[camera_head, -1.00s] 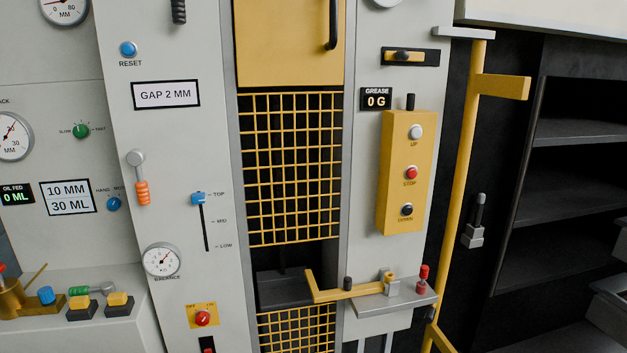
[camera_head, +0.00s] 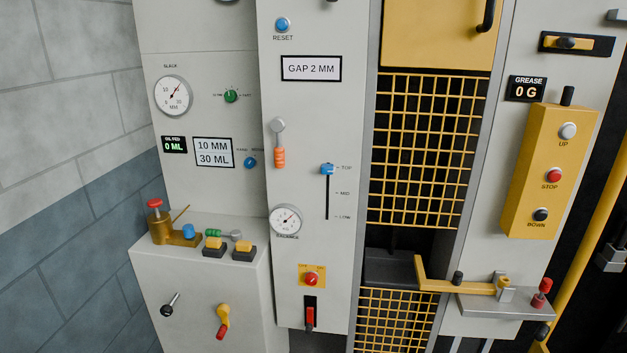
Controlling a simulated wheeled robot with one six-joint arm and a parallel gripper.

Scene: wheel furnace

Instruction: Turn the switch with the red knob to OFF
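The switch with the red knob (camera_head: 312,279) sits on a small yellow plate (camera_head: 303,269) low on the grey centre panel. The lettering on the plate is too small to read now, so I cannot tell which setting the knob points at. A separate red rocker or lever in a black slot (camera_head: 310,316) is just below it. My gripper is not in view.
The panel carries a balance gauge (camera_head: 286,220) and a blue slider (camera_head: 328,169) above the switch. A grey cabinet (camera_head: 205,275) juts out at lower left. A yellow bar (camera_head: 455,287) and a grey shelf (camera_head: 505,303) stand out at lower right.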

